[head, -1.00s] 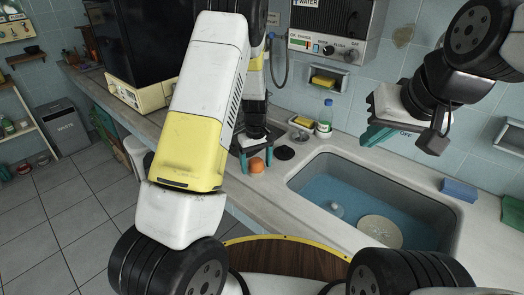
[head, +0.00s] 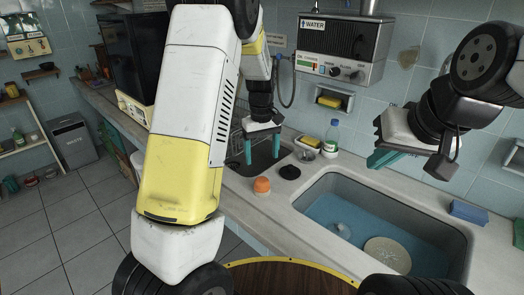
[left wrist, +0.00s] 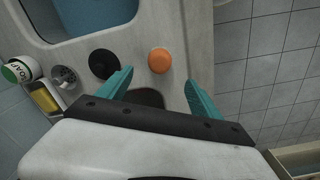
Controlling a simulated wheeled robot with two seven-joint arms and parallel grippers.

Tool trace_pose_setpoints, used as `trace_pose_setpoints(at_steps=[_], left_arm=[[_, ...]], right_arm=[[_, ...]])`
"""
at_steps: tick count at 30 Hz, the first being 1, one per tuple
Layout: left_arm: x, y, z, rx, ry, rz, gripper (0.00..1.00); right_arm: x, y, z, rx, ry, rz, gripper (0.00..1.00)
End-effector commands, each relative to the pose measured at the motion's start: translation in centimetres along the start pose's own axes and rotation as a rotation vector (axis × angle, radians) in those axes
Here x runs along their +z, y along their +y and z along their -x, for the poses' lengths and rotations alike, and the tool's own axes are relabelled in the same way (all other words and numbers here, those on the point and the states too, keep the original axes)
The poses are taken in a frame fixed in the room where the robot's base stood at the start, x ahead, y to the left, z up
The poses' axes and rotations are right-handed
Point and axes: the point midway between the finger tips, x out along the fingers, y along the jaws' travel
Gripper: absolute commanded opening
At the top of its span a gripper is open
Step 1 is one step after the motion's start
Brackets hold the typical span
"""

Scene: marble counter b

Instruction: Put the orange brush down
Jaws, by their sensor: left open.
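The orange brush (head: 262,186) stands on the counter left of the sink, showing as a round orange top; it also shows in the left wrist view (left wrist: 160,61). My left gripper (head: 262,150) is open and empty, behind the brush in the head view and apart from it. In the left wrist view the brush lies beyond the open teal fingers (left wrist: 160,88), between their lines, touching neither. My right gripper (head: 384,159) hangs over the back of the sink at the right; its finger gap is not clear.
A black disc (head: 290,172) sits right of the brush. A soap bottle (head: 332,137) and a yellow sponge (head: 310,141) stand behind. The sink (head: 325,215) holds blue water and a plate (head: 388,254). A blue sponge (head: 468,212) lies at right.

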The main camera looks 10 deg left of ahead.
Motion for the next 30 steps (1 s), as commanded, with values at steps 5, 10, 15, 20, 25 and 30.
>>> trace_pose_setpoints(at_steps=[5,10,15,20,25,30], left_arm=[[1.8,-1.7,4.5,0.091,0.015,-0.053,0.75],[5.1,-4.3,9.8,0.200,0.063,-0.156,0.75],[9.0,-7.3,14.1,0.283,0.141,-0.270,0.75],[12.9,-10.2,17.0,0.331,0.242,-0.379,0.75],[17.0,-12.9,18.5,0.344,0.360,-0.489,0.75],[19.5,-14.7,18.7,0.330,0.446,-0.562,0.75]], right_arm=[[0.0,0.0,0.0,0.000,0.000,0.000,0.00],[0.0,0.0,0.0,0.000,0.000,0.000,0.00],[0.0,0.0,0.0,0.000,0.000,0.000,0.00],[0.0,0.0,0.0,0.000,0.000,0.000,0.00],[0.0,0.0,0.0,0.000,0.000,0.000,0.00],[0.0,0.0,0.0,0.000,0.000,0.000,0.00]])
